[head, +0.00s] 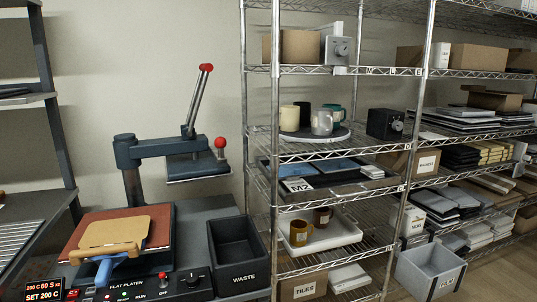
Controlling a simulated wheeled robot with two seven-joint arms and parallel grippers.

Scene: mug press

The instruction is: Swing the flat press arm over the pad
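The flat press has a dark blue-grey swing arm (160,147) on an upright post (130,178) at the back left of the bench. The arm points right, so its flat platen (198,168) hangs raised, to the right of the pad and not over it. A long lever with a red ball (206,68) stands up from the arm. A second red knob (220,143) sits at the platen's right end. The reddish-brown pad (155,232) lies open on the press base, with a tan flat piece (112,231) on it. Neither gripper is in view.
A black WASTE bin (236,277) stands right of the press base. The FLAT PLATEN control panel (125,292) and red display (43,291) are at the front. A tool with a wooden bar and blue handle (103,271) lies at the pad's front. Wire shelving (276,100) rises on the right.

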